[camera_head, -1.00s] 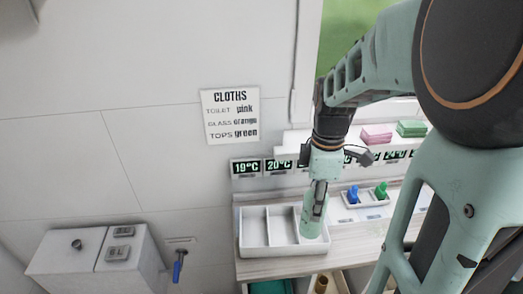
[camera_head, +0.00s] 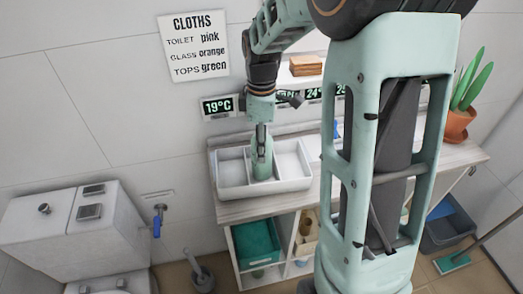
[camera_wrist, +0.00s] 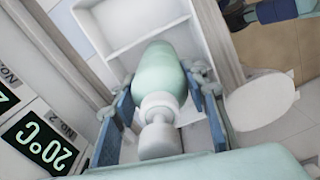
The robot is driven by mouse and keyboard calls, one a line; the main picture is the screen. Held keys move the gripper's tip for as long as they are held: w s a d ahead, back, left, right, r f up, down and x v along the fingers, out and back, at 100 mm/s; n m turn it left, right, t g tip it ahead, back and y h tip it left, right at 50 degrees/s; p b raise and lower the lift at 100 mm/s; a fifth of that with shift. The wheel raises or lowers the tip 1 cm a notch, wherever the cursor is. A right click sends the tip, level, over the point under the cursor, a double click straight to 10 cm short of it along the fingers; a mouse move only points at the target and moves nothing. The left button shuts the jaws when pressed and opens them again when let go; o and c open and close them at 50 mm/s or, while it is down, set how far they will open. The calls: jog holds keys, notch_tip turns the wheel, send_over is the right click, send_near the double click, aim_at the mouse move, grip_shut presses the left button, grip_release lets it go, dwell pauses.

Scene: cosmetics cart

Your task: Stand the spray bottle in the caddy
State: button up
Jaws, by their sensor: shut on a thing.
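My gripper (camera_head: 262,136) is shut on the pale green spray bottle (camera_head: 262,160), which it holds upright. In the wrist view the bottle (camera_wrist: 160,73), with its white top towards the camera, sits between the blue finger pads of my gripper (camera_wrist: 164,92). The white caddy (camera_head: 233,175) stands on the counter and has divided compartments. The bottle is at the caddy's middle compartment, with its lower end below the rim line in the head view. Whether its base touches the floor is hidden. The caddy also shows in the wrist view (camera_wrist: 120,27).
The wooden counter (camera_head: 235,211) runs right behind my arm. A temperature display (camera_head: 217,106) is on the wall behind. The toilet (camera_head: 75,225) stands at left, with a blue-handled tap (camera_head: 159,215) beside it. A potted plant (camera_head: 457,125) stands at right.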

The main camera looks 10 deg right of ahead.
jog(key=shift+f, duration=0.2)
jog(key=shift+f, duration=0.15)
jog(key=o, duration=1.5)
jog(key=shift+o, duration=0.2)
notch_tip(320, 180, up, 12)
jog(key=shift+r+p, duration=0.25)
jog(key=shift+p, duration=0.05)
